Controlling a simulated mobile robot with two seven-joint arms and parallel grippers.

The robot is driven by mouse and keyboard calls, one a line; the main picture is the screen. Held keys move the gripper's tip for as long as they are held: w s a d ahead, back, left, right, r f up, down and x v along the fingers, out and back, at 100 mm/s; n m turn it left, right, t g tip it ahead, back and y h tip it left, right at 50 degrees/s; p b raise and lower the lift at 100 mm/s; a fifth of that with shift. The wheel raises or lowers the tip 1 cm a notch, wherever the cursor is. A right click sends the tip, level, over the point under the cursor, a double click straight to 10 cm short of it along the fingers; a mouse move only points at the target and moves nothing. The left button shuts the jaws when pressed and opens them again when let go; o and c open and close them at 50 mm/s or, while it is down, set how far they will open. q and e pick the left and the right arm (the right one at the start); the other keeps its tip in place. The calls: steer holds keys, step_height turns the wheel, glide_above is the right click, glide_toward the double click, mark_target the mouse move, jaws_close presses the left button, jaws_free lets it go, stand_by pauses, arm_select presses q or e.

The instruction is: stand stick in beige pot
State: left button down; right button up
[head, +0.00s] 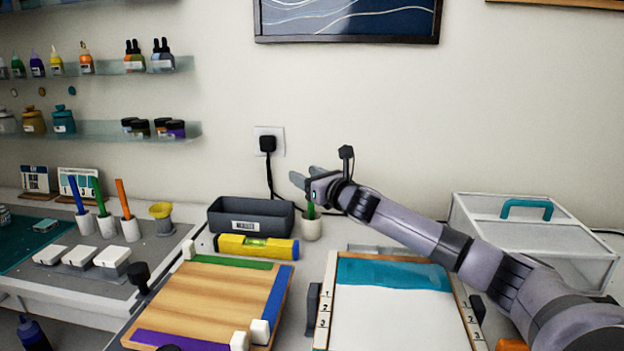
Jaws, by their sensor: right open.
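My right gripper (306,176) is open, with its fingers pointing left in front of the wall. It appears above a small pale, beige-looking pot (311,229) at the back of the table. Something green (310,211) stands upright in that pot, its upper part close to the gripper; I cannot tell if it is a stick or a plant, or if the gripper touches it. On the left, a blue stick (76,192), a green stick (98,195) and an orange stick (122,198) stand in separate whitish pots. My left gripper is not in view.
A dark grey bin (250,218) and a yellow level (257,246) lie left of the pale pot. A wooden board (205,300) with coloured edges and a framed white panel (395,315) fill the front. A clear case (530,235) with a teal handle stands right.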

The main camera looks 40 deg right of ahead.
steer(key=shift+s+f, duration=0.15)
steer(key=shift+s, duration=0.45)
steer(key=shift+s+a+r+b, duration=0.15)
steer(key=shift+s+b, duration=0.55)
steer(key=shift+s, duration=0.75)
steer(key=shift+s+a+r+b, duration=0.1)
steer(key=shift+s+a+b, duration=0.15)
steer(key=shift+s+b, duration=0.8)
steer(key=shift+s+f+p, duration=0.1)
steer(key=shift+s+p, duration=0.3)
